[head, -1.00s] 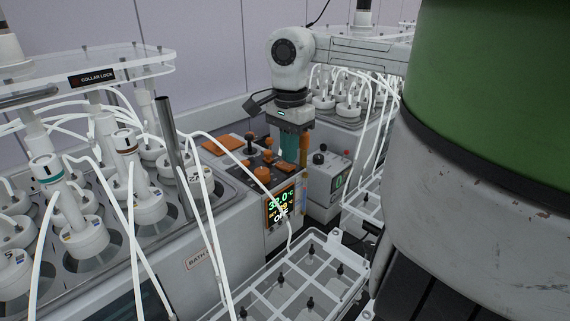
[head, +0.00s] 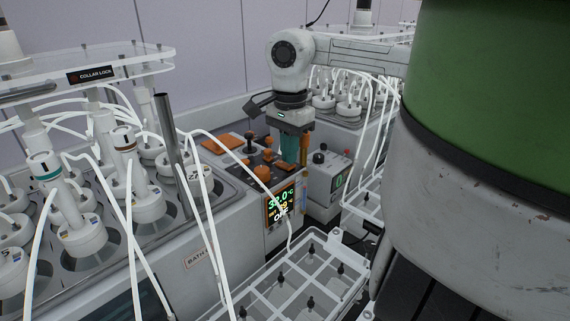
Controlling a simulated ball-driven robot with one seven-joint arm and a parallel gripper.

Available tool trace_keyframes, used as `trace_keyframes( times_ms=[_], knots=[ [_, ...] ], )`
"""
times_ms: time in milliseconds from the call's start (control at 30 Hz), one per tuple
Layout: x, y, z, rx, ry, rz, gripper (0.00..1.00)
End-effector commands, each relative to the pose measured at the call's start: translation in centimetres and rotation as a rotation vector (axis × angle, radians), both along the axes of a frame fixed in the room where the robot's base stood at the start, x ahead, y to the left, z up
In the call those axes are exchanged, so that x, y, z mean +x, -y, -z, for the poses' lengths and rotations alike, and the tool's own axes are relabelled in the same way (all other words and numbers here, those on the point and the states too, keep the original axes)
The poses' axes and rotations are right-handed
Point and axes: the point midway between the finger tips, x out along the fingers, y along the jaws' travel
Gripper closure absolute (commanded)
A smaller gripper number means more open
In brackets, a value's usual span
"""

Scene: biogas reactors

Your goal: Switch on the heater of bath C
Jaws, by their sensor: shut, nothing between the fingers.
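The heater control panel (head: 236,172) sits at the end of the bath in the middle of the head view, with dark switches and orange knobs on top. Its display (head: 281,205) reads about 32.0 °C in green, with a white word below that looks like OFF. The bath label (head: 198,258) reads BATH; its letter is not legible. My gripper (head: 291,160) points down with teal fingers over the right rear part of the panel, beside an orange knob (head: 264,156). It is shut and empty. Whether its tips touch a control is hidden.
White bottles with tubes (head: 82,232) fill the bath at left, under a clear plate marked COLLAR LOCK (head: 92,77). Tubes hang across the panel's front. A white crate (head: 300,270) stands in front, and a grey box with a knob (head: 326,178) stands right of the gripper.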

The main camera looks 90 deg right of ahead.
Motion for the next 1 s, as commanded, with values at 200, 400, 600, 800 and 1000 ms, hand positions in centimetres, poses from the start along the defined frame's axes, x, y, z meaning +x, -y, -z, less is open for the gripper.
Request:
trace_keyframes(
  times_ms=[200,400,600,800,1000],
  knots=[
    [0.0,0.0,0.4,0.0,0.0,0.0,1.0],
    [0.0,0.0,0.7,0.0,0.0,0.0,1.0],
    [0.0,0.0,0.9,0.0,0.0,0.0,1.0],
    [0.0,0.0,0.9,0.0,0.0,0.0,1.0],
    [0.0,0.0,0.0,0.0,0.0,0.0,1.0]
  ],
)
